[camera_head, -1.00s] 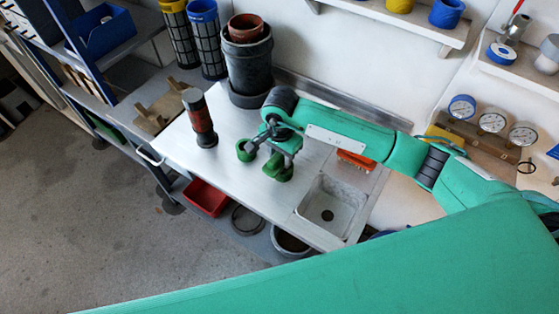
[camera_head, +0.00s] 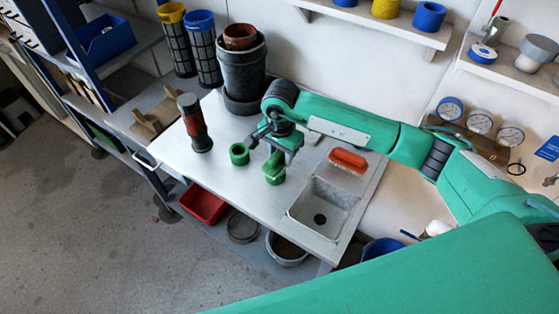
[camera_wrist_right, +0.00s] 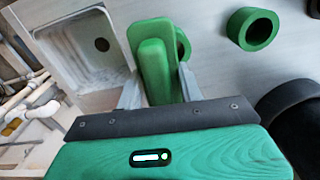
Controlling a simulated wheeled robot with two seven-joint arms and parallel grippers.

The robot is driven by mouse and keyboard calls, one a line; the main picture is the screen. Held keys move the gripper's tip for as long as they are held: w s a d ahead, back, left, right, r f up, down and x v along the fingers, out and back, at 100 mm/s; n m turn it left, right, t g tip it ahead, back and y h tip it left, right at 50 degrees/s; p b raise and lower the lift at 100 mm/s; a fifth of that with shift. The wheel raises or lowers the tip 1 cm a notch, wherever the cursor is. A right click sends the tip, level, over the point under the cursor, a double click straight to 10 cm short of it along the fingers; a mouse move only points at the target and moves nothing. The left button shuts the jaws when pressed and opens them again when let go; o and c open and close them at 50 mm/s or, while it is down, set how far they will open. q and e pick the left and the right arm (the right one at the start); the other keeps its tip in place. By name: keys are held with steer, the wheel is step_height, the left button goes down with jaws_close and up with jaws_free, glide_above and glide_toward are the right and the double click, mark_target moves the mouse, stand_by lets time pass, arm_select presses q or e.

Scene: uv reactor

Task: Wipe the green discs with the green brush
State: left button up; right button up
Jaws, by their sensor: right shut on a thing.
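My right gripper (camera_head: 274,153) is over the bench, left of the sink. It is shut on the green brush (camera_wrist_right: 155,62), a long green block that stands out between the fingers in the right wrist view. In the head view the brush (camera_head: 274,164) is directly over one green disc (camera_head: 275,178); whether they touch I cannot tell. That disc (camera_wrist_right: 183,45) is mostly hidden behind the brush in the wrist view. The other green disc (camera_head: 239,154), a thick ring with a dark hole, lies just to the left, also clear in the wrist view (camera_wrist_right: 252,28). My left gripper is not in view.
A dark red-banded cylinder (camera_head: 195,123) stands at left. Stacked dark pots (camera_head: 241,75) stand at the back. The bench front is mostly clear.

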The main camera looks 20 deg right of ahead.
steer(key=shift+s+r+p, duration=0.1)
steer(key=shift+r+p, duration=0.45)
steer(key=shift+r, duration=1.65)
steer(key=shift+d, duration=0.1)
